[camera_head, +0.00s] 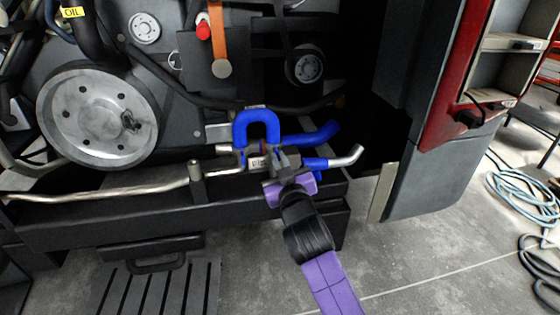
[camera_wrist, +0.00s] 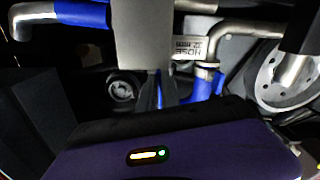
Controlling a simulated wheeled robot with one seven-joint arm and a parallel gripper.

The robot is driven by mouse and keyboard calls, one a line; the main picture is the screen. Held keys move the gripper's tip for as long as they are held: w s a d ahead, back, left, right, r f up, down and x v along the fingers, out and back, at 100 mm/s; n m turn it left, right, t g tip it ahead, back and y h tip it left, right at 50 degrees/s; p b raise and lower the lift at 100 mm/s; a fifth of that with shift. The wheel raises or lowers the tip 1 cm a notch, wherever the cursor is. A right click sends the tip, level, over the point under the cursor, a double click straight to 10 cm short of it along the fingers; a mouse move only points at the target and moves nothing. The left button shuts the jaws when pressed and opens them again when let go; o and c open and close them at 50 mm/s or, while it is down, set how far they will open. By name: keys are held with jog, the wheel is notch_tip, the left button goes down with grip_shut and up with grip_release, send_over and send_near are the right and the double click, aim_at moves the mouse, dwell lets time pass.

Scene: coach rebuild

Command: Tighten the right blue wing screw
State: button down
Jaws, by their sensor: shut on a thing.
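My gripper (camera_head: 284,160) is at the pipe joint, low in the engine bay, its grey fingers shut. In the wrist view the fingers (camera_wrist: 157,92) reach up from my purple wrist, with a narrow blue piece (camera_wrist: 157,85) showing between them. It appears to be the right blue wing screw; most of it is hidden by the fingers. Another blue part (camera_wrist: 204,84) shows beside the fingers, below a bent metal pipe; I cannot tell whether it is the other wing screw. The screw's turn angle cannot be read.
A U-shaped blue hose (camera_head: 257,126) rises just behind my gripper. A blue hose with a bent metal end (camera_head: 345,158) lies to its right. A large pulley (camera_head: 97,115) is at left. A dark frame beam (camera_head: 120,216) runs below. Open floor lies in front.

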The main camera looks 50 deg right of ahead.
jog(key=c, duration=1.6)
grip_release()
jog(key=shift+f, duration=0.1)
jog(key=shift+o, duration=0.2)
jog(key=v, duration=0.7)
jog(key=shift+s+a+p, duration=0.25)
jog(key=shift+s+p, duration=0.1)
jog(key=shift+p, duration=0.05)
